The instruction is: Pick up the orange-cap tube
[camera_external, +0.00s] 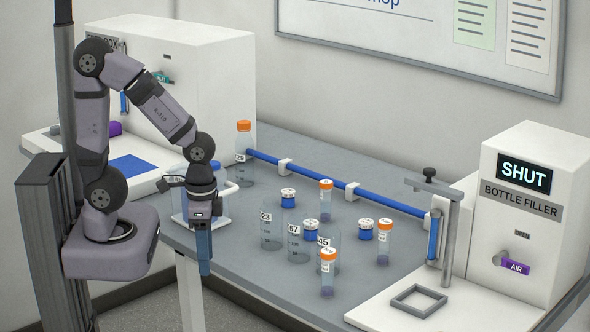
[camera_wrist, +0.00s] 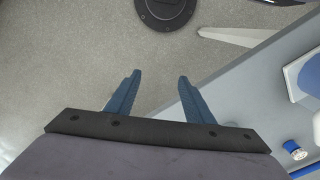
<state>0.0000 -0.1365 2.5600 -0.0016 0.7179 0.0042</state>
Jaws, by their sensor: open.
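Several tubes with orange caps stand upright on the grey table: one at the back (camera_external: 326,203), one at the right (camera_external: 384,244) and one at the front (camera_external: 327,275). Each is clear with a white label band and dark contents at the bottom. My gripper (camera_external: 204,268) points down at the table's front left edge, well left of the tubes. In the wrist view my gripper (camera_wrist: 158,80) shows two blue fingers apart with nothing between them. No orange-cap tube shows in the wrist view.
Clear numbered beakers (camera_external: 271,232) and blue-and-white lidded jars (camera_external: 288,199) stand among the tubes. An orange-capped bottle (camera_external: 244,160) stands behind. A blue pipe (camera_external: 320,180) crosses the back. A bottle filler (camera_external: 530,215) reading SHUT stands at the right.

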